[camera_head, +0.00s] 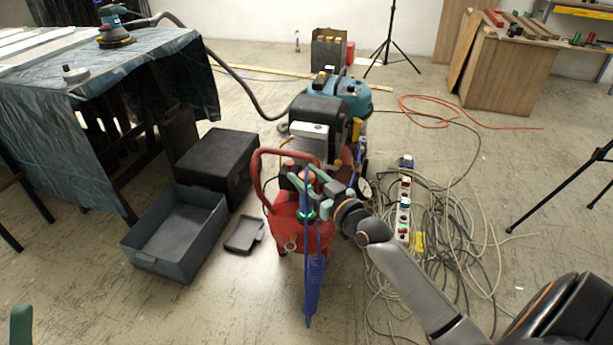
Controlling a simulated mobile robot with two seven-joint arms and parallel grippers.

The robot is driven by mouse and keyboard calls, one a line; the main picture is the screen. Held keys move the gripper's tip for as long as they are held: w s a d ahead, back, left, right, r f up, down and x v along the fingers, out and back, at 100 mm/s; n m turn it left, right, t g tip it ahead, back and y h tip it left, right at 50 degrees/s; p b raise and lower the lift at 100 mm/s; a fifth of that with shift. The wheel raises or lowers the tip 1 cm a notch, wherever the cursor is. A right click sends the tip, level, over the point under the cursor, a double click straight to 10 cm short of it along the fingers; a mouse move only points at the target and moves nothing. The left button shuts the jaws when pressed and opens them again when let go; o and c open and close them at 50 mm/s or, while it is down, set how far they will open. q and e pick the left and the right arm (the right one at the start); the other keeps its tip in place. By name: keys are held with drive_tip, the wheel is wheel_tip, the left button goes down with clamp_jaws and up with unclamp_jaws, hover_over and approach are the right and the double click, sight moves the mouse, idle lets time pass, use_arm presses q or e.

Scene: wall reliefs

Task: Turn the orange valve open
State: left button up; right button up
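I cannot clearly make out an orange valve; small reddish parts show on top of the red compressor (287,232), close to my gripper. The compressor stands on the floor in the middle, with a red curved handle and a blue coiled hose (316,275) hanging at its front. My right gripper (308,194) comes in from the lower right and is at the compressor's top. Its green fingers look spread apart, with the compressor's fittings behind or between them; contact cannot be told. A green piece at the lower left edge looks like part of my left gripper (20,325), mostly cut off.
A grey open crate (135,254), a black box (217,158) and a small dark tray (243,235) lie left of the compressor. A covered table (150,55) stands further left. Tangled cables and a power strip (403,212) cover the floor to the right.

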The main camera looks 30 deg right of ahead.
clamp_jaws()
drive_tip(key=shift+r+h+p, duration=0.25)
drive_tip(key=shift+h+p, duration=0.05)
drive_tip(key=shift+p, duration=0.4)
drive_tip(key=shift+d+r+m+p, duration=0.1)
drive_tip(key=shift+m+p, duration=0.3)
drive_tip(key=shift+p, duration=0.2)
drive_tip(key=shift+m+h+p, duration=0.3)
drive_tip(key=shift+h+p, duration=0.3)
drive_tip(key=shift+p, duration=0.15)
drive_tip(key=shift+f+h, duration=0.25)
drive_tip(key=shift+h, duration=0.05)
use_arm(q)
drive_tip(key=w+n+y, duration=0.1)
drive_tip(key=y, duration=0.1)
drive_tip(key=w+n+y, duration=0.1)
drive_tip(key=w+y, duration=0.1)
drive_tip(key=shift+a+f+n, duration=0.15)
drive_tip(key=shift+a+n, duration=0.15)
drive_tip(key=shift+a, duration=0.1)
use_arm(e)
drive_tip(key=shift+o, duration=2.1)
unclamp_jaws()
